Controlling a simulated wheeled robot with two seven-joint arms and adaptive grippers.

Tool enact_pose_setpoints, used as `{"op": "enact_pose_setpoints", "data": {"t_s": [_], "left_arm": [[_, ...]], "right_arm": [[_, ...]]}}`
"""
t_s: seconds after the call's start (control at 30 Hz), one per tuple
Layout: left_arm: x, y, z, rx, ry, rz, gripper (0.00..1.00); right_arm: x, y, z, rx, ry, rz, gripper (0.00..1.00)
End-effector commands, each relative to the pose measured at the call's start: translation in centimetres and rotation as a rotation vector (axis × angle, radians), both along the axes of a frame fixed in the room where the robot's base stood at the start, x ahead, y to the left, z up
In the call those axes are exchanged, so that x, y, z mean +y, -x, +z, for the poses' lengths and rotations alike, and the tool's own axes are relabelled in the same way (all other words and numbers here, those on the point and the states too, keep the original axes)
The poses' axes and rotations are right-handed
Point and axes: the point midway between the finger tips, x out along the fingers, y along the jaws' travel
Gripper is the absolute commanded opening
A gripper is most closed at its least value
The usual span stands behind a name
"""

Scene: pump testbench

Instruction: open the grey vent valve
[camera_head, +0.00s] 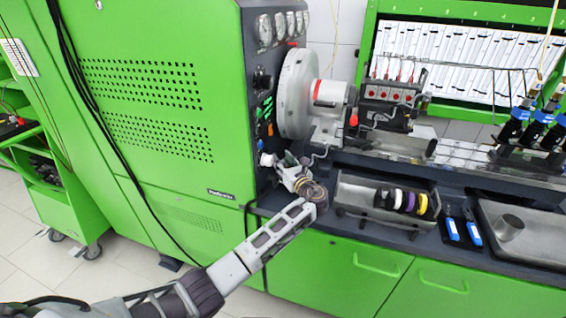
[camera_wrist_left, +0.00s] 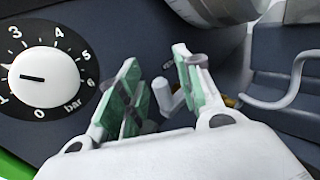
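The grey vent valve appears in the left wrist view as a small grey handle (camera_wrist_left: 164,97) on the dark front of the bench. My left gripper (camera_wrist_left: 156,66) is open, with one green-padded finger on each side of the handle. A gap shows between the handle and the right finger; whether the left finger touches it I cannot tell. In the head view my left gripper (camera_head: 274,160) is at the dark panel's lower edge, beside the large grey disc, and hides the valve there. My right gripper is in neither view.
A white pressure dial (camera_wrist_left: 45,78) marked in bar is left of the fingers. A bent grey pipe (camera_wrist_left: 285,88) is at the right. In the head view, the round grey flywheel (camera_head: 297,95) and a metal tray (camera_head: 360,192) with coloured rings stand close right of the gripper.

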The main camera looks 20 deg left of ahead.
Motion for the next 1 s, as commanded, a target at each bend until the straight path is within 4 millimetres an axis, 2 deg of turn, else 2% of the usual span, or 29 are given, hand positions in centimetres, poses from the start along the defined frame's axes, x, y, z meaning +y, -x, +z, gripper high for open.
{"op": "enact_pose_setpoints", "data": {"t_s": [0.23, 0.5, 1.0], "left_arm": [[0.03, -0.02, 0.0, 0.0, 0.0, 0.0, 0.34], [0.02, 0.01, 0.0, 0.0, 0.0, 0.0, 0.0], [-0.11, -0.07, -0.08, 0.001, 0.0, 0.027, 0.0]], "right_arm": [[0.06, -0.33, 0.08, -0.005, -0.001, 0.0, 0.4], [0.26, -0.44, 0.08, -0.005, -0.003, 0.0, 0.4], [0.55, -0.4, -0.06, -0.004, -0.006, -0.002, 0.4]]}}
